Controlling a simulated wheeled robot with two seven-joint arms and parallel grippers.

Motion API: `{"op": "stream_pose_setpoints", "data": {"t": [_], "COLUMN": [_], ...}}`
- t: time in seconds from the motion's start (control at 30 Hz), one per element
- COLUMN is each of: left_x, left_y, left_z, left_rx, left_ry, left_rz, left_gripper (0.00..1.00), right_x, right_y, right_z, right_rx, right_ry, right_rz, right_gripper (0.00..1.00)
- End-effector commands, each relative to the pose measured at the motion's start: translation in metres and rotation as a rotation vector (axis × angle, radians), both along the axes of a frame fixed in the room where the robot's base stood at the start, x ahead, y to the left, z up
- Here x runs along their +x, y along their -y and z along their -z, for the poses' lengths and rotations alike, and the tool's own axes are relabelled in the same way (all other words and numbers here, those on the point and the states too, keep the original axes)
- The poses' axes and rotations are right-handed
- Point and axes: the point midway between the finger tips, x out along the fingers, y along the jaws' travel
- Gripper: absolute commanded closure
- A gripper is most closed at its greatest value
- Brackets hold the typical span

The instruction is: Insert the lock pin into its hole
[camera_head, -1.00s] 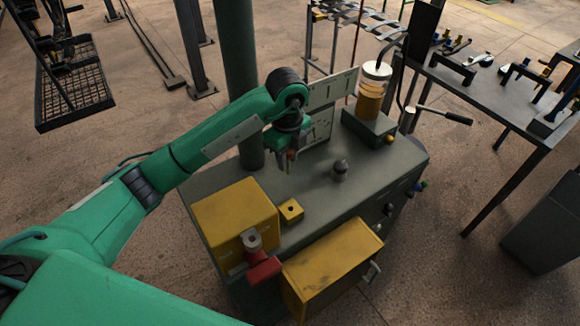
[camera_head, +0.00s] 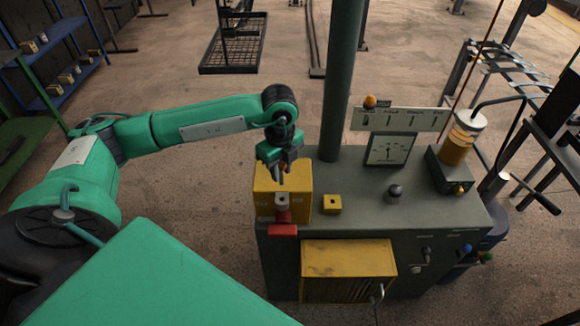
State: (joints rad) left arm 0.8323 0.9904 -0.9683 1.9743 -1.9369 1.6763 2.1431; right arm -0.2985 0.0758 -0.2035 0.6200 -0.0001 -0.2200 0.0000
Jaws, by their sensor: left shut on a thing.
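My left gripper (camera_head: 281,181) points down above the yellow box on the left end of the grey machine top. It is shut on a small thin thing that is mostly hidden between the fingers, apparently the lock pin. Just below the fingertips, at the front of the yellow box (camera_head: 301,192), is a grey lug (camera_head: 282,201) with a hole, above a red handle (camera_head: 283,230). I cannot tell whether the held thing touches the lug. A small yellow block (camera_head: 332,204) with a dark hole sits to the right. My right gripper is out of view.
A black knob (camera_head: 395,191) stands on the grey machine top (camera_head: 430,207). Behind are a green column (camera_head: 344,80), a gauge panel (camera_head: 388,149) and an amber cylinder (camera_head: 459,140). A yellow front box (camera_head: 348,258) juts out below.

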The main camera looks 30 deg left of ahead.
Motion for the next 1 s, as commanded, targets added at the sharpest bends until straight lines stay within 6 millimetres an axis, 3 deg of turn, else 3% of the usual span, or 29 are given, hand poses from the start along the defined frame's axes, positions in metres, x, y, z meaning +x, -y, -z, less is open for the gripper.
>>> {"op": "stream_pose_setpoints", "data": {"t": [0.43, 1.0], "left_x": [0.000, 0.000], "left_y": [0.001, 0.000], "left_z": [0.002, 0.053], "left_rx": [-0.001, 0.000], "left_ry": [0.001, 0.000], "left_rz": [0.000, 0.000], "left_gripper": [1.00, 1.00], "right_x": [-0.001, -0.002], "right_y": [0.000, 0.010], "right_z": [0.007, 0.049], "right_rx": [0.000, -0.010], "right_ry": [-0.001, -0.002], "right_rz": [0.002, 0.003], "right_gripper": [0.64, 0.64]}}
